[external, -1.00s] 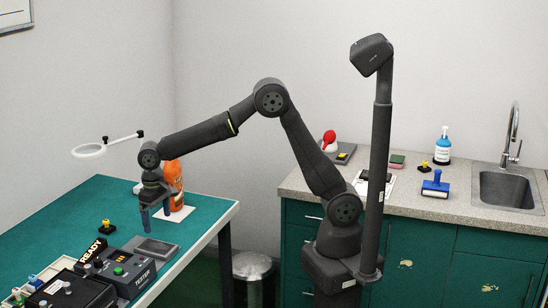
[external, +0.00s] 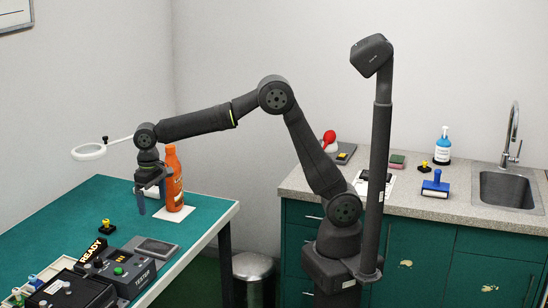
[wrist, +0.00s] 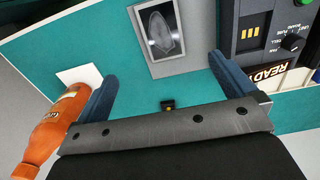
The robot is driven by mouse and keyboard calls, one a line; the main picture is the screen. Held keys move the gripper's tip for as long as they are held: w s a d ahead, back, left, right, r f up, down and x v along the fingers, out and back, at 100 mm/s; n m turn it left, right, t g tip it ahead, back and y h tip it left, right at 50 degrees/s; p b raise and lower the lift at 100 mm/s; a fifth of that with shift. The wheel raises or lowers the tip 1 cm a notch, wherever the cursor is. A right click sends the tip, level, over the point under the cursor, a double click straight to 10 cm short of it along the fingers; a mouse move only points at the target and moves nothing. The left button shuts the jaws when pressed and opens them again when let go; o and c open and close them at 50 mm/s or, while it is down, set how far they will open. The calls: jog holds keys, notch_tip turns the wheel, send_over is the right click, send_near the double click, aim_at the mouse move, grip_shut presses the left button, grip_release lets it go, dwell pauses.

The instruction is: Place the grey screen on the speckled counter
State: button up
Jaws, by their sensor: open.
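In the wrist view the grey screen (wrist: 148,68) has a light grey frame around a darker panel with an oval mark. My gripper (external: 152,200) is open and empty above the table, farther back than the screen. In the wrist view the screen lies beyond and between the fingertips of my gripper (wrist: 162,78), apart from them. The speckled counter (external: 450,207) stands at the right, behind my arm's base.
An orange bottle (external: 173,180) stands close beside my gripper on a white sheet. The tester box (external: 120,270) and a small black-and-yellow button (external: 106,227) are on the table.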

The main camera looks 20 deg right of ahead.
send_over(156, 247)
jog(key=f, duration=1.1)
jog(key=shift+d+f, duration=0.15)
jog(key=shift+d, duration=0.25)
jog(key=f, duration=0.5)
jog(key=shift+w+a+f, duration=0.1)
jog(key=shift+w+a, duration=0.05)
jog(key=shift+a, duration=0.25)
jog(key=c, duration=1.2)
